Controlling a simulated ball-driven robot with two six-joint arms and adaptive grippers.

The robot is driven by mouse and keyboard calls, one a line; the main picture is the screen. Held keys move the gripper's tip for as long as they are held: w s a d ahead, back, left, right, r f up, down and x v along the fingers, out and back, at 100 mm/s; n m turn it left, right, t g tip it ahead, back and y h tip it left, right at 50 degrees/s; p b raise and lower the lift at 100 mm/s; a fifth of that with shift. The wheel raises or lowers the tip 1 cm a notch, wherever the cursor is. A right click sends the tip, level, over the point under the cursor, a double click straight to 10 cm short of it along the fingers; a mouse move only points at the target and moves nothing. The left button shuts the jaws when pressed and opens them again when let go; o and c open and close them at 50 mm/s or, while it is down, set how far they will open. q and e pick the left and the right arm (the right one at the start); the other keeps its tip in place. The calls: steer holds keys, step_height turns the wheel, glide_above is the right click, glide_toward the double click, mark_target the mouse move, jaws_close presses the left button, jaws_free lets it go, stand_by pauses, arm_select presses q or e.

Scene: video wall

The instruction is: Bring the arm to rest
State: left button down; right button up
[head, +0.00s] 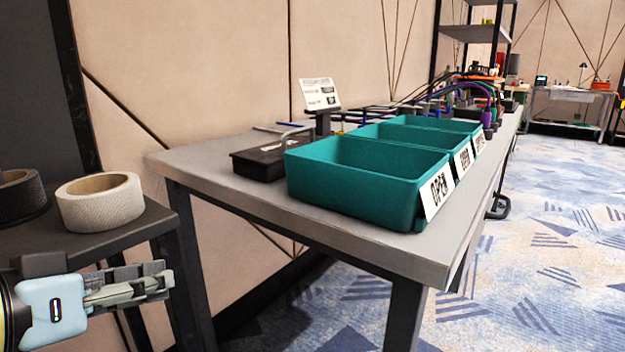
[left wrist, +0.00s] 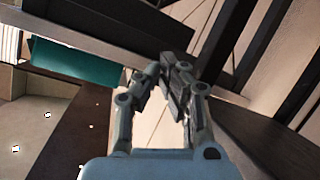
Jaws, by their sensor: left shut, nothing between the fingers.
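My left gripper (head: 165,278) is at the lower left of the head view, in front of the dark shelf's edge and below a roll of white tape. It is shut and empty. In the left wrist view, its two fingers (left wrist: 168,72) meet at the tips with nothing between them. Beyond them are dark table legs and beams. My right gripper is in neither view.
A white tape roll (head: 100,202) and a black roll (head: 20,195) sit on the dark shelf (head: 135,232). A grey table (head: 250,200) holds teal bins (head: 350,190), a black box (head: 262,162) and a sign (head: 320,94). Patterned carpet (head: 550,250) is clear at right.

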arm_select(q)
steer(key=s+a+f+g+y, duration=0.3)
steer(key=s+f+g, duration=0.15)
steer(key=s, duration=0.35)
steer(key=s+a+f+g+y, duration=0.2)
steer(key=s+a+f+g, duration=0.1)
steer(key=s+f, duration=0.4)
steer(key=s+a+f+g+y, duration=0.3)
steer(key=s+f, duration=0.1)
steer(key=s, duration=0.5)
step_height(320, 180, down, 19)
steer(key=s+a+g, duration=0.1)
steer(key=s+a, duration=0.1)
steer(key=s, duration=0.1)
steer(key=s+a+f+n+p, duration=0.1)
steer(key=s+f+p, duration=0.2)
steer(key=s+p, duration=1.3)
steer(key=shift+a+p, duration=0.25)
steer(key=shift+p, duration=0.2)
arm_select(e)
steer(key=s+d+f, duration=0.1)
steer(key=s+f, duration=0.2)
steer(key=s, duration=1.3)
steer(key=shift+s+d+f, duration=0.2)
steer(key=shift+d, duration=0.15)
